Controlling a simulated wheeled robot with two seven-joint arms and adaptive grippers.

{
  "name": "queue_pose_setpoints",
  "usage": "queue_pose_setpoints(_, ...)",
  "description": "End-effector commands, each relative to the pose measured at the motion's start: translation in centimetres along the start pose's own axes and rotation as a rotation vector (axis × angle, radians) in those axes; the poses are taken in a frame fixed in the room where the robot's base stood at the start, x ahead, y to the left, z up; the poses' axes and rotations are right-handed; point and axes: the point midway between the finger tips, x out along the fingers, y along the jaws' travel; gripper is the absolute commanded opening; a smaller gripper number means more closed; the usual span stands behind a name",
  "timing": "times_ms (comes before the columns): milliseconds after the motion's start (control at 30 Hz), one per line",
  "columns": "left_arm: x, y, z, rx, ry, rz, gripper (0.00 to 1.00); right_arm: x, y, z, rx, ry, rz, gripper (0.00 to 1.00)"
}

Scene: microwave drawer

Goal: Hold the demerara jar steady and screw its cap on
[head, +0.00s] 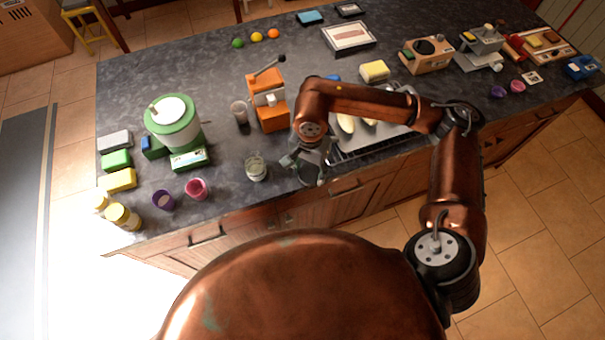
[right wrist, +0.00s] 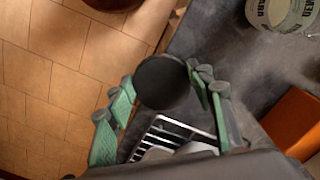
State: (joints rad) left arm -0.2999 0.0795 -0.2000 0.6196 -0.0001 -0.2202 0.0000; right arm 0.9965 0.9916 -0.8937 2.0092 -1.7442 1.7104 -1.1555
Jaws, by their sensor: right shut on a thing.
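The demerara jar (head: 256,169) is a small clear glass jar standing upright on the dark counter near its front edge. Its printed label shows in the right wrist view (right wrist: 284,14), where the jar is cut off by the top edge. My right gripper (head: 304,173) is to the right of the jar, apart from it. In the right wrist view my right gripper (right wrist: 165,92) is shut on the cap (right wrist: 161,83), a dark round disc between its green fingers. The cap is hard to make out in the head view. My left gripper is not in view.
An orange machine (head: 269,101) with a lever stands behind the jar, with a brownish cup (head: 240,113) beside it. A pink cup (head: 196,188) and a purple cup (head: 163,200) stand to the left. A wire rack (right wrist: 180,133) lies below the right gripper's fingers.

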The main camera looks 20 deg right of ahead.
Motion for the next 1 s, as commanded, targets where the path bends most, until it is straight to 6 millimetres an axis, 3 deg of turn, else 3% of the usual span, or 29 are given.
queue_pose_setpoints(300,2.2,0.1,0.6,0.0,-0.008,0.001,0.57,2.2,1.2,-2.2,-0.562,0.001,0.005,0.39)
queue_pose_setpoints(500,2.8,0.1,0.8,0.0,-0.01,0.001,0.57,2.7,1.6,-3.0,-0.777,0.001,0.006,0.39)
queue_pose_setpoints(1000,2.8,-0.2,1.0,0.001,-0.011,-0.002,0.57,2.6,1.7,-3.2,-0.847,0.001,0.006,0.39)
